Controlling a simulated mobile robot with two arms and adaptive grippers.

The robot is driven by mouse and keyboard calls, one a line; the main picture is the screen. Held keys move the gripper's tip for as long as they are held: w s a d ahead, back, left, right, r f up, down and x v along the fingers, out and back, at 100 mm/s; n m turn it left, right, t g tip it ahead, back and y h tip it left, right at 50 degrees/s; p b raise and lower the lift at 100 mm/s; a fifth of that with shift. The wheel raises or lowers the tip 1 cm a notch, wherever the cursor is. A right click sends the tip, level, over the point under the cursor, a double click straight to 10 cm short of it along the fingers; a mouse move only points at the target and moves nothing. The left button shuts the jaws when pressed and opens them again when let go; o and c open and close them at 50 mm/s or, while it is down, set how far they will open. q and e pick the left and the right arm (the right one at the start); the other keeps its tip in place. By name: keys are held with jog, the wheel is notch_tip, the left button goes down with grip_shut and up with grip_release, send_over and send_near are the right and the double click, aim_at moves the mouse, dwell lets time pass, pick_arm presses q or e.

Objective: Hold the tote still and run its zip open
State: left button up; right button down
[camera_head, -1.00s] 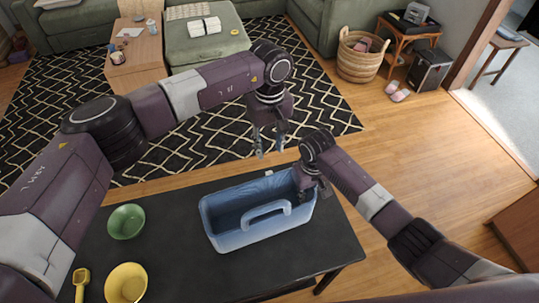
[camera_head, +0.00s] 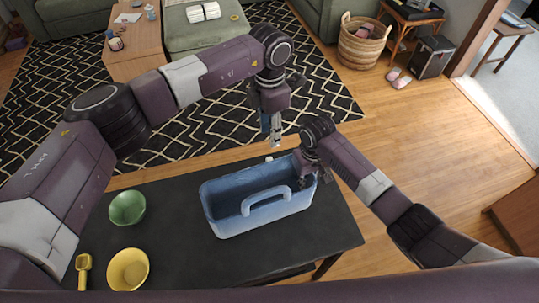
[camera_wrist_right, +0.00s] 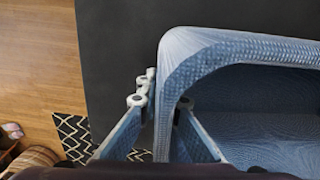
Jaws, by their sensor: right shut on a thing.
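The blue tote (camera_head: 220,215) stands on the dark table, with an arched handle across its near side and its inside visible from above. My right gripper (camera_head: 312,178) is shut on the tote's right rim; in the right wrist view its fingers (camera_wrist_right: 155,125) straddle the blue wall (camera_wrist_right: 180,75). My left gripper (camera_head: 271,132) points down above and beyond the tote's far rim, apart from it. Its fingers look close together, but their gap is unclear. A small pale piece (camera_head: 269,158) shows at the far rim, too small to identify as the zip pull.
A green bowl (camera_head: 127,207), a yellow bowl (camera_head: 128,269) and a yellow scoop (camera_head: 84,270) are on the left of the table (camera_head: 180,230). The table is bare right of the tote. A patterned rug (camera_head: 200,130) lies beyond.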

aim_at(269, 159)
pick_arm(q)
notch_tip(269, 159, down, 12)
jog(key=n, duration=1.7)
jog(key=shift+w, duration=0.1)
grip_shut()
